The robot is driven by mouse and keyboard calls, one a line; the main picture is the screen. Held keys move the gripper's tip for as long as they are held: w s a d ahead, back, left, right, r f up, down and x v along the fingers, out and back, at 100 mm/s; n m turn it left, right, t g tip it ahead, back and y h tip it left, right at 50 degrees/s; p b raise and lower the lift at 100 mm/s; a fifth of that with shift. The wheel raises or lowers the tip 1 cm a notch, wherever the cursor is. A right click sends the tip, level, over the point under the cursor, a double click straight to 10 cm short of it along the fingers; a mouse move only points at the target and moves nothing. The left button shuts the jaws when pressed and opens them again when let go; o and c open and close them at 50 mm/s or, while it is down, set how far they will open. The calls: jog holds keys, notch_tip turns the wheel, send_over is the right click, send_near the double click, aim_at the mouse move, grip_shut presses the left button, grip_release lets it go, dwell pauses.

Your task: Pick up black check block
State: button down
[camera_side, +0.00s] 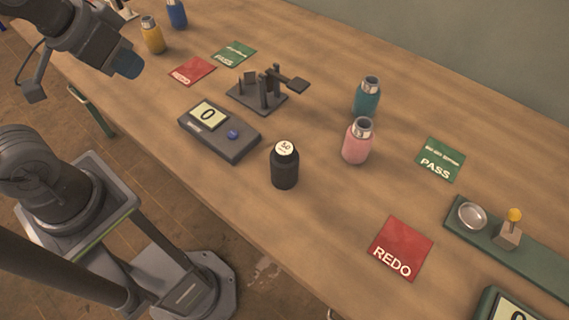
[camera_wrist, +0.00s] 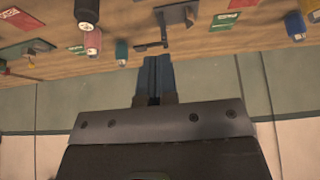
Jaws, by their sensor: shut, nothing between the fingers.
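The black check block (camera_side: 284,168) is a dark cylinder with a pale round label on its top. It stands upright on the wooden table (camera_side: 215,200) near the front edge. In the wrist view the block (camera_wrist: 87,12) shows at the upper left, partly cut off by the top edge. My gripper (camera_side: 128,66) is at the upper left of the side view, raised and well apart from the block. In the wrist view its blue fingers (camera_wrist: 158,75) are together and empty.
A scale (camera_side: 220,133) stands left of the block, with a dark stand (camera_side: 262,92) behind it. A pink bottle (camera_side: 358,142) and teal bottle (camera_side: 367,97) stand to its right. A red REDO card (camera_side: 400,248) and green PASS card (camera_side: 440,160) lie flat.

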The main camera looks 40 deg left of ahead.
jog(key=c, duration=1.8)
grip_release()
jog(key=o, duration=1.7)
